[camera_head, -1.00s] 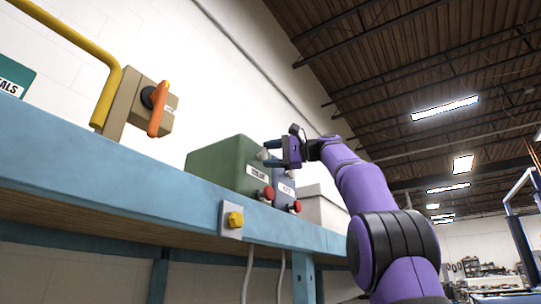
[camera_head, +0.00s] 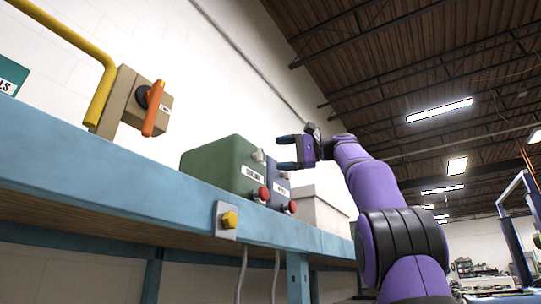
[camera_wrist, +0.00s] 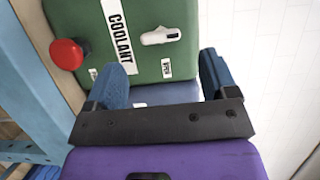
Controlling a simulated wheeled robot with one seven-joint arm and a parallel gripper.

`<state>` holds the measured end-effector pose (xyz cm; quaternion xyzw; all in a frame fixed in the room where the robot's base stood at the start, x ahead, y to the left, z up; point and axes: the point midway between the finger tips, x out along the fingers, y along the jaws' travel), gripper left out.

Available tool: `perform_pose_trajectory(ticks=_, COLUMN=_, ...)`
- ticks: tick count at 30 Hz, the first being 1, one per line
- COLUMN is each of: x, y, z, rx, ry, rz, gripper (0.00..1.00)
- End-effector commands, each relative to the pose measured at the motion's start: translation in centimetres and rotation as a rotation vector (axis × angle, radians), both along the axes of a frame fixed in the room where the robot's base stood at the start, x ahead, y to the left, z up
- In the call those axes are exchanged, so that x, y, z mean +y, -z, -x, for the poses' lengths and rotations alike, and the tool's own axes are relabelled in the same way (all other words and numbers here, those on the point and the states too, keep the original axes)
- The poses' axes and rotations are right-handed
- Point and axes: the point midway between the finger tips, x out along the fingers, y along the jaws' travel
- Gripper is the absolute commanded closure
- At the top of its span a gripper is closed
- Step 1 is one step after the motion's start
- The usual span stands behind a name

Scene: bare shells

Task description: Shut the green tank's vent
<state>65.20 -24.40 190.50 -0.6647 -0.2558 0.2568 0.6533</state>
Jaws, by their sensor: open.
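The green tank (camera_head: 213,164) stands on the blue shelf; its COOLANT label (camera_wrist: 117,31) shows in the wrist view. A small pale lever (camera_wrist: 161,36) on the tank's face lies roughly crosswise in the wrist picture; it also shows in the head view (camera_head: 258,156). A small label (camera_wrist: 166,68) beside it seems to read OPEN; another small label is too small to read. My gripper (camera_head: 284,152) is open and empty, to the right of the tank and apart from it. In the wrist view, the lever is ahead of the gap between the fingers (camera_wrist: 160,65).
A red knob (camera_head: 263,193) is low on the green tank. A blue-grey box (camera_head: 279,188) and a pale box (camera_head: 318,212) stand to the right. A tan box with an orange handle (camera_head: 153,108) and a yellow pipe (camera_head: 85,45) are left. A yellow button (camera_head: 230,220) is on the shelf front.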

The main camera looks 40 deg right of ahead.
Motion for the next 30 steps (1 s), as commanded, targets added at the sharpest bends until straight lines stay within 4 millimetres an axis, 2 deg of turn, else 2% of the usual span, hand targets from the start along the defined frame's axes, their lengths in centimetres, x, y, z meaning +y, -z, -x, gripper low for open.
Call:
perform_pose_trajectory(ticks=6, x=-2.5, y=0.0, z=2.6, rx=0.001, ry=0.003, rz=0.0, gripper=0.21)
perform_pose_trajectory(ticks=12, x=-3.5, y=0.0, z=3.7, rx=0.002, ry=0.001, rz=0.001, gripper=0.21)
perform_pose_trajectory(ticks=30, x=-3.7, y=0.0, z=3.9, rx=0.001, ry=0.0, rz=0.0, gripper=0.21)
